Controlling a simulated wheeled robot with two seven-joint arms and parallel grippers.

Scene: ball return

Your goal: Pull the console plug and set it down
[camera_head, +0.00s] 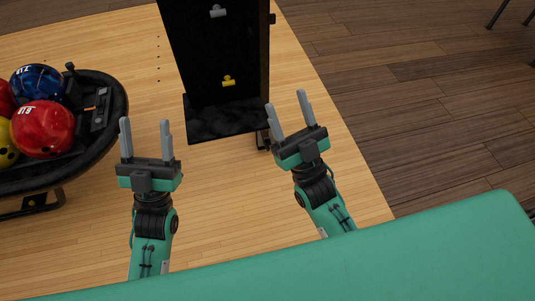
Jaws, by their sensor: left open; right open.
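A tall black console (198,50) stands on the wooden lane at the top centre. A yellow fitting (228,81) sits low on its front face, and a light grey fitting (217,11) sits higher up. Either may be the plug; I cannot tell which. My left gripper (145,124) is open and empty, to the left of the console and apart from it. My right gripper (286,101) is open and empty, just to the right of the console's lower right edge and the yellow fitting.
A black ball return (117,113) with several bowling balls, including a red one (43,129) and a blue one (38,82), stands at the left. A small dark block (263,139) lies by the console's base. The light lane is clear between my arms. Dark floor (420,100) lies to the right.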

